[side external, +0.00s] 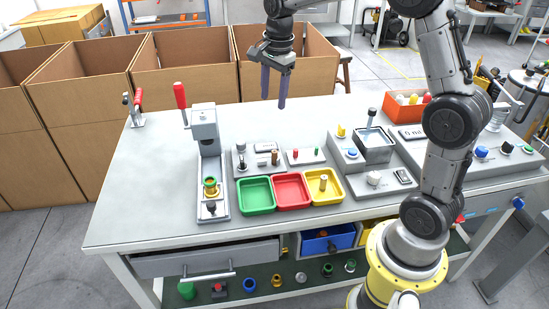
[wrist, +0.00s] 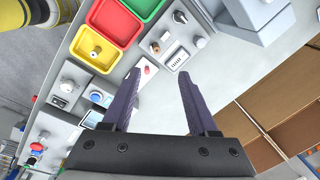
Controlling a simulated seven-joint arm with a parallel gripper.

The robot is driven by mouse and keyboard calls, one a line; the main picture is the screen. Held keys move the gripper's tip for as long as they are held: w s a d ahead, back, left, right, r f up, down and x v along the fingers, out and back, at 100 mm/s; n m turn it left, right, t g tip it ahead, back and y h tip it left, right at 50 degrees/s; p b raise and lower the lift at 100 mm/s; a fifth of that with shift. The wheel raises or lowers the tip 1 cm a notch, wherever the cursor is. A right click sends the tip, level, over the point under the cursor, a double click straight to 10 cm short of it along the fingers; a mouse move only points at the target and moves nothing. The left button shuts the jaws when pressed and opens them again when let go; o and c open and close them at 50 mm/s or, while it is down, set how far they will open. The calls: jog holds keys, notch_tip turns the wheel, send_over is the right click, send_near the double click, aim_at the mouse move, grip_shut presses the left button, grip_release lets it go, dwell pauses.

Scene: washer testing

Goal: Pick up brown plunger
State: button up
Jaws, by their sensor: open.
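A small brown plunger (side external: 275,157) stands upright on a grey fixture behind the red tray; it also shows in the wrist view (wrist: 155,47). A tan, peg-like piece (side external: 323,183) stands in the yellow tray (side external: 312,198) and is seen from above in the wrist view (wrist: 97,50). I cannot tell for sure which of the two is the brown plunger. My gripper (side external: 274,102) is open and empty, with its two purple fingers pointing down above the back of the table, well apart from both pieces. In the wrist view the fingers (wrist: 157,75) are spread wide.
Green (side external: 256,196) and red (side external: 292,191) trays sit beside the yellow one. A tall press with a red handle (side external: 204,130) stands to the left. A small plate with red pegs (side external: 305,157) lies right of the fixture. The table's back middle is clear.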

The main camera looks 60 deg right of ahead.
jog(key=d+f+g, duration=0.1)
jog(key=d+f, duration=0.2)
jog(key=f, duration=0.4)
send_over(275, 151)
jog(key=shift+m, duration=0.3)
jog(key=f, duration=0.6)
jog(key=shift+s+d+f, duration=0.1)
jog(key=shift+s+f, duration=0.25)
jog(key=shift+s, duration=0.05)
jog(key=shift+w+f, duration=0.2)
jog(key=shift+f, duration=1.35)
jog(key=shift+w+f, duration=0.2)
jog(key=shift+f, duration=1.3)
grip_shut()
